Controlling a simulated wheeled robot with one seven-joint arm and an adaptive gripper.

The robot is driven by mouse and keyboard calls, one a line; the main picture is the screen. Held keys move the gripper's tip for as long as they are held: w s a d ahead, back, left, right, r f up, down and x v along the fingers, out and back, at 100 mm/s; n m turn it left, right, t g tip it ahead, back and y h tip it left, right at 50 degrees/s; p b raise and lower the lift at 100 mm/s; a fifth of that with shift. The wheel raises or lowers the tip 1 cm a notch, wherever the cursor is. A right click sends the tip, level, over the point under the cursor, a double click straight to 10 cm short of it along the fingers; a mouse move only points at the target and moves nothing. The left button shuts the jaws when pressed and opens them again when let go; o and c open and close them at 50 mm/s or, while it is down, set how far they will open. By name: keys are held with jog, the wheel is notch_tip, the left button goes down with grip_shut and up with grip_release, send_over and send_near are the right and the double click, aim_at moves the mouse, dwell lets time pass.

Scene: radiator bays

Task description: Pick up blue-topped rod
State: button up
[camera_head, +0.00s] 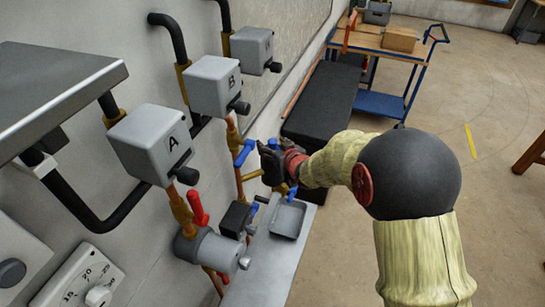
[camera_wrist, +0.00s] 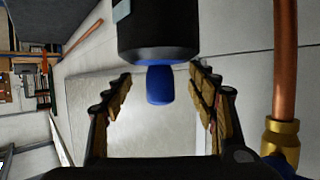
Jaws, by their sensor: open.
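In the wrist view a dark cylinder (camera_wrist: 158,35) with a blue band and a narrower blue end (camera_wrist: 160,86) comes in from the top edge; it looks like the blue-topped rod, and its far part is out of frame. My gripper (camera_wrist: 161,73) is open, with one finger on each side of the blue end and a gap on both sides. In the head view my gripper (camera_head: 270,164) is beside the pipes, above the grey ledge. A small blue piece (camera_head: 273,143) shows at its upper edge; I cannot tell whether it is the rod.
A copper pipe (camera_wrist: 286,60) with a brass fitting (camera_wrist: 281,140) stands right of the fingers. Grey boxes A (camera_head: 150,143) and B (camera_head: 214,86), and blue (camera_head: 244,153) and red (camera_head: 198,207) valve handles, line the wall. A shallow tray (camera_head: 289,220) lies on the ledge (camera_head: 262,270).

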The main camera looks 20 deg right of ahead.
jog(key=shift+c, duration=1)
jog(key=shift+s, duration=0.1)
grip_shut()
jog(key=shift+f, duration=0.1)
